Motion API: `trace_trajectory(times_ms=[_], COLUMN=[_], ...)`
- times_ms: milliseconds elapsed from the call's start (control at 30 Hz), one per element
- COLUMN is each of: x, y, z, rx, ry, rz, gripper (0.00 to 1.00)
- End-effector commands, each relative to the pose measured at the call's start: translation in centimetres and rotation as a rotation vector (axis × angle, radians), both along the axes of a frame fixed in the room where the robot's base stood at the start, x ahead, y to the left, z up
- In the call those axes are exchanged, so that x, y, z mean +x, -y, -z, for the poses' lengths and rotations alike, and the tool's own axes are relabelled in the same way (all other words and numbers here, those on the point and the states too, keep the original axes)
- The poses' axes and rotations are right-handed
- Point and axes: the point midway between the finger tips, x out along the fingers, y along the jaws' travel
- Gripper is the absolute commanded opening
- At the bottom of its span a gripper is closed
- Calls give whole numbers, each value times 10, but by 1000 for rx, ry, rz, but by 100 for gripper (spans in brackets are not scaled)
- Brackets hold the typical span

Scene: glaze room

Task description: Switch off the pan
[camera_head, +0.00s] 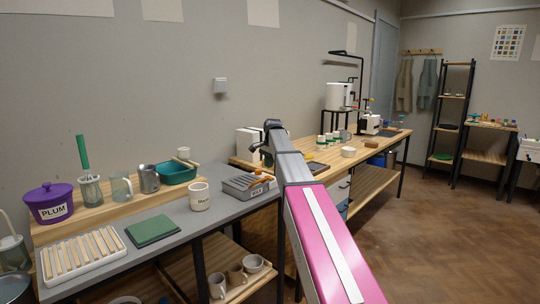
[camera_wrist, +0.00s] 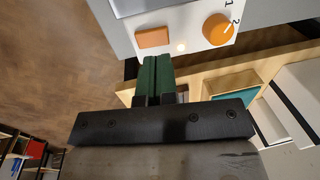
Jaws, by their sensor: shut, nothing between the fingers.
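The pan is a grey box marked WAX (camera_head: 243,187) near the right end of the grey bench. In the wrist view its white control panel (camera_wrist: 192,38) carries an orange rectangular switch (camera_wrist: 152,38), a round orange dial (camera_wrist: 217,28) and a small pale lamp (camera_wrist: 181,46) that looks lit. The dial has marks 1 and 2, with its white pointer towards the 2. My gripper (camera_wrist: 157,60) has its green fingers shut and empty, their tips just below the switch in the picture. I cannot tell whether they touch. In the head view the fingers are not clearly visible.
A cream mug (camera_head: 200,197), a green teal tub (camera_head: 176,173) and a green pad (camera_head: 152,230) stand left of the pan. A purple PLUM pot (camera_head: 49,204) is further left. The wooden bench (camera_head: 300,150) continues to the right. Open floor lies at right.

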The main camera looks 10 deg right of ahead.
Motion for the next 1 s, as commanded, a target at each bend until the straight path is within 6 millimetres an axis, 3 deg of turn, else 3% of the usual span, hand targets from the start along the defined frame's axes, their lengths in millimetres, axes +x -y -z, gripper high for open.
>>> trace_trajectory(times_ms=[100,300,800,1000], x=[2,5,6,13], y=[-2,-4,-4,-9], z=[21,41,49,61], rx=[0,0,0,0], ry=[-2,0,0,0], rz=[0,-1,0,-1], gripper=[0,0,0,0])
